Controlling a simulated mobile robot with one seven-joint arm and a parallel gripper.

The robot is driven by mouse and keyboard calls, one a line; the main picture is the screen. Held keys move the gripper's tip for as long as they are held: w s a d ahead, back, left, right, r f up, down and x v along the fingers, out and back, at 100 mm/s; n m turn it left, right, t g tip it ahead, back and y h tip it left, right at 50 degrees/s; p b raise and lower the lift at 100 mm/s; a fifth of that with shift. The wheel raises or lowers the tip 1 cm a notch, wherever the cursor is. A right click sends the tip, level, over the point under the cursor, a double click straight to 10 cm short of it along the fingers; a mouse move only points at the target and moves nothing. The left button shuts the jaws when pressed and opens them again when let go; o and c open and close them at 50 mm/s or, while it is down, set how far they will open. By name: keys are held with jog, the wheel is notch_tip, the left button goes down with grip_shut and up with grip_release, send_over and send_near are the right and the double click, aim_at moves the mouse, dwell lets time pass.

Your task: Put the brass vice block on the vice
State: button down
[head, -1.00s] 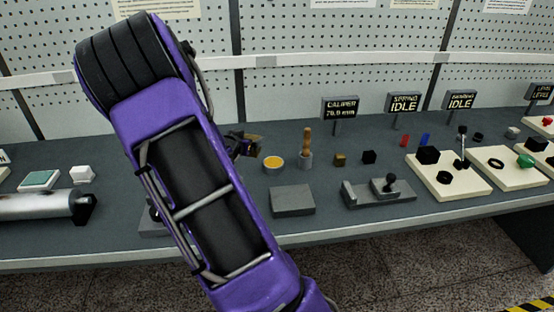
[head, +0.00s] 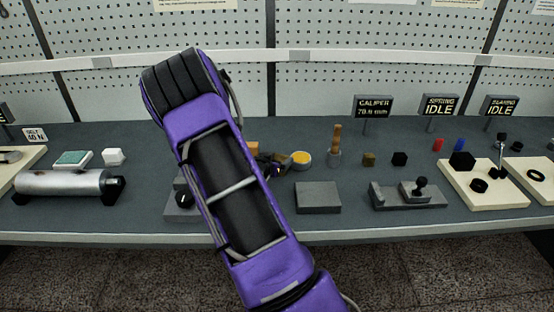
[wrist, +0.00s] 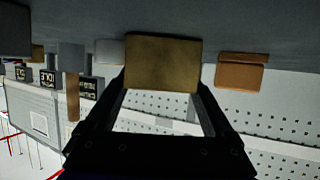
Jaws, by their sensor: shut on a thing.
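My gripper (head: 268,163) is shut on a brass block, which fills the space between its fingertips in the wrist view (wrist: 163,62). A grey fixture with a black knob (head: 182,200) is partly hidden by my arm. Another grey fixture (head: 408,194), with an upright jaw and a black-knobbed slide, stands to the right.
An orange-brown block (wrist: 242,72) shows beside the held block. A flat grey block (head: 318,197), a wooden-handled tool in a holder (head: 335,145), a small brass cube (head: 369,159) and a black cube (head: 399,158) stand on the bench. A metal cylinder (head: 62,182) lies at left.

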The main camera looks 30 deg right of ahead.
jog(key=shift+c, duration=0.9)
grip_release()
jog(key=shift+f, duration=0.15)
jog(key=shift+o, duration=0.9)
